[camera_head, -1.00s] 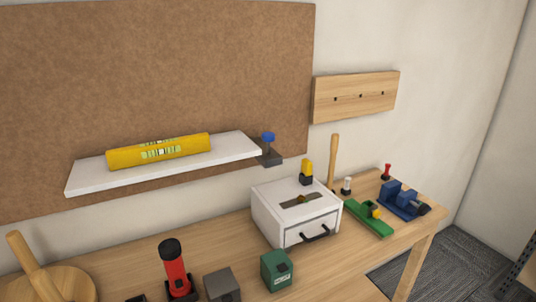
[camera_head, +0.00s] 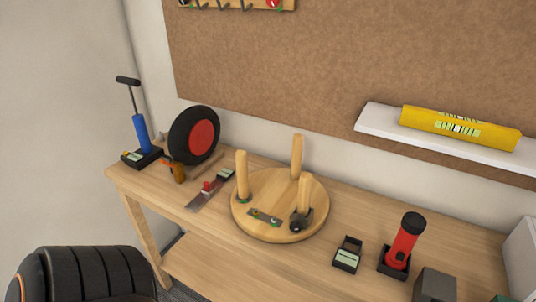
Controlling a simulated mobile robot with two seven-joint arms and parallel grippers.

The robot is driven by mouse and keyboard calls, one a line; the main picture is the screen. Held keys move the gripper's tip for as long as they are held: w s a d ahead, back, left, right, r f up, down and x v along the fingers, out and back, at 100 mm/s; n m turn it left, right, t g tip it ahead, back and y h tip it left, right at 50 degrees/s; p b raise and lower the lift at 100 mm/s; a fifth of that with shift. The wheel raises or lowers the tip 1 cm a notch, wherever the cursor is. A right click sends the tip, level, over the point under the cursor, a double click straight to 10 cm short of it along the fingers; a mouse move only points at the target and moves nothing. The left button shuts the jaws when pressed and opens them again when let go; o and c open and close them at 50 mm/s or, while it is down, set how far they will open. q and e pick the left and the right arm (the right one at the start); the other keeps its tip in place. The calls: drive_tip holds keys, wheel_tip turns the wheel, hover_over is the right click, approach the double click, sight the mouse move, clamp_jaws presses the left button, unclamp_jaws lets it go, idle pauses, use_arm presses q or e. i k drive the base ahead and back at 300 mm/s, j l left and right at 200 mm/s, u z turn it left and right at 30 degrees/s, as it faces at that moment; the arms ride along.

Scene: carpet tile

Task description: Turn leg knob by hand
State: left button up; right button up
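A round wooden stool top (camera_head: 283,233) lies on the workbench with its legs pointing up. Its left leg (camera_head: 242,174) has a green ring at its base, and the back leg (camera_head: 297,157) stands upright. The front right leg (camera_head: 304,190) has a dark knob-like fitting (camera_head: 299,222) at its foot. The fitting's details are too small to read. A small metal plate (camera_head: 265,217) with greenish round spots lies on the disc between the legs. Neither of my grippers shows in the head view.
Left of the stool on the workbench (camera_head: 190,221) are a level-like tool (camera_head: 213,186), a black wheel with red hub (camera_head: 200,135) and a blue pump (camera_head: 142,132). Right are a small black box (camera_head: 347,254) and a red flashlight (camera_head: 403,241). A white shelf (camera_head: 385,123) is above.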

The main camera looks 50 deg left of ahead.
sight(296, 227)
drive_tip(key=j+u, duration=0.1)
drive_tip(key=u, duration=1)
